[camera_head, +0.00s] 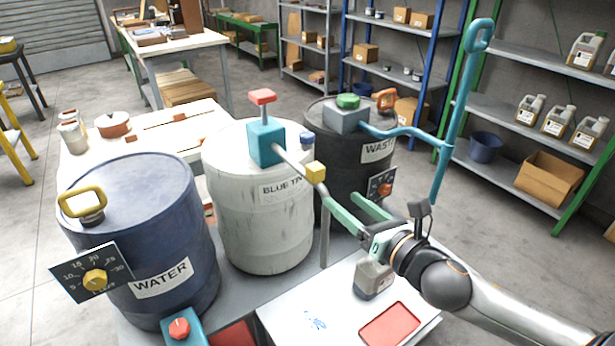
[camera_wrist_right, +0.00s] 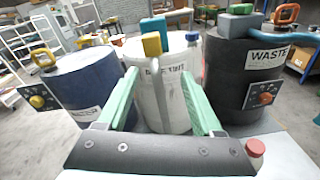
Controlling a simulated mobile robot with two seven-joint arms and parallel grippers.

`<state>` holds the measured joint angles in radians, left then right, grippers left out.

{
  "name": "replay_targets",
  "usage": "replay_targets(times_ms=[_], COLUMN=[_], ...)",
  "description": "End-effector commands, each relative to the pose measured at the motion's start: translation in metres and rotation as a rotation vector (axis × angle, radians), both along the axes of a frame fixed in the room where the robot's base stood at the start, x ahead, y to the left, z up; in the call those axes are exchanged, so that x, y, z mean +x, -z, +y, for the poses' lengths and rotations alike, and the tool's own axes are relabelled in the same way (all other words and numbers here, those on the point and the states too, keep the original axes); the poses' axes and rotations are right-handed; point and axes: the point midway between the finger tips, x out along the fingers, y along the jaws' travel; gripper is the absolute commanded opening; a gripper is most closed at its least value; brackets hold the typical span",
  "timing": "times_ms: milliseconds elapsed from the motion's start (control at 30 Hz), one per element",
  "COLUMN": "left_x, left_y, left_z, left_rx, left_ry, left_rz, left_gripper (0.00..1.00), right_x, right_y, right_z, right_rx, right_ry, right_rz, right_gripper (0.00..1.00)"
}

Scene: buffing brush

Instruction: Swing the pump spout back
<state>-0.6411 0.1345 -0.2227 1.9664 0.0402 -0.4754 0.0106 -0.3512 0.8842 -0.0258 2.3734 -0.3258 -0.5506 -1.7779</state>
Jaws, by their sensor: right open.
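The white drum labelled BLUE TINT (camera_head: 262,225) stands between the other drums, with a teal pump (camera_head: 266,143) with a red top on its lid. The pump's grey spout (camera_head: 290,160) reaches out over the rim toward the lower right and bends down in front of the drum. A yellow block (camera_head: 316,172) sits at the bend. My right gripper (camera_head: 341,197) is open, its green fingers pointing at the spout just below and right of the block. In the right wrist view, the spout (camera_wrist_right: 162,95) shows between the spread fingers; contact cannot be told. My left gripper is not in view.
A blue WATER drum (camera_head: 140,235) with a dial stands at left. A dark WASTE drum (camera_head: 335,160) stands behind at right, with a blue pipe (camera_head: 400,133) reaching right.

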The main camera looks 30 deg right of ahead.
Motion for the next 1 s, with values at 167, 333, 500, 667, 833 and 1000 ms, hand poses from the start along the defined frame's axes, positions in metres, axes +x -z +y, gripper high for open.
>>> replay_targets(times_ms=[167,333,500,667,833,1000], left_x=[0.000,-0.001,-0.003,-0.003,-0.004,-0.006], left_y=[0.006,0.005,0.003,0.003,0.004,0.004], left_z=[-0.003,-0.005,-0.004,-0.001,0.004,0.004], left_rx=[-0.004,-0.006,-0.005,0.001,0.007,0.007], left_ry=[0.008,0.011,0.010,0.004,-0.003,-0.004], left_rz=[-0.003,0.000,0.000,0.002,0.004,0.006], left_gripper=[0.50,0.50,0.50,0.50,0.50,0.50], right_x=[0.001,0.008,0.023,0.041,0.063,0.088], right_y=[-0.022,-0.027,-0.027,-0.027,-0.027,-0.026], right_z=[0.005,0.005,0.007,0.010,0.013,0.016], right_rx=[-0.218,-0.247,-0.242,-0.239,-0.239,-0.238], right_ry=[-0.029,-0.028,-0.027,-0.026,-0.027,-0.028], right_rz=[-0.089,-0.101,-0.100,-0.099,-0.100,-0.098], right_gripper=[0.68,0.68,0.68,0.68,0.68,0.68])
